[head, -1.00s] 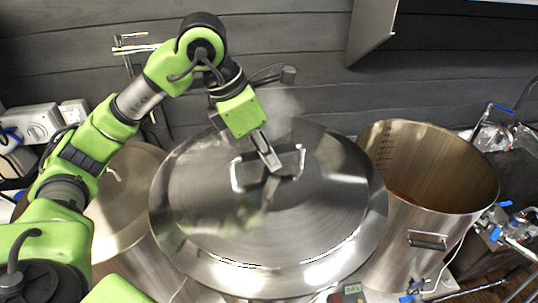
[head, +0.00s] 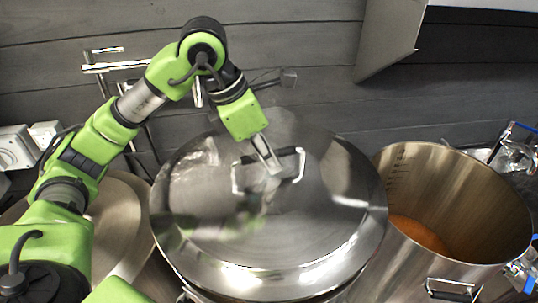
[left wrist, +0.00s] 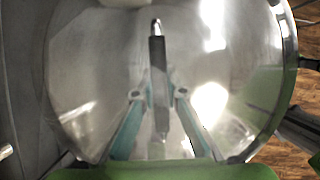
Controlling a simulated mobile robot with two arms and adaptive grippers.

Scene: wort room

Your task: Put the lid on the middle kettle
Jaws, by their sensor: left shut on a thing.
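My left gripper (head: 272,168) is shut on the dark bar handle of a large round steel lid (head: 310,225). The left wrist view shows the handle (left wrist: 157,75) between the two fingers (left wrist: 158,97) and the shiny lid (left wrist: 90,75) filling most of the picture. In the head view the lid looks roughly level and covers the middle kettle's opening from sight. A little of the middle kettle shows below the lid's front rim. I cannot tell whether the rim touches the kettle. My right gripper is not in view.
An open steel kettle (head: 486,205) with amber liquid (head: 418,234) stands close on the right. A covered kettle (head: 122,222) stands on the left, partly behind my arm. A metal bracket (head: 388,40) juts from the dark plank wall, with pipes (head: 112,66) at the back left.

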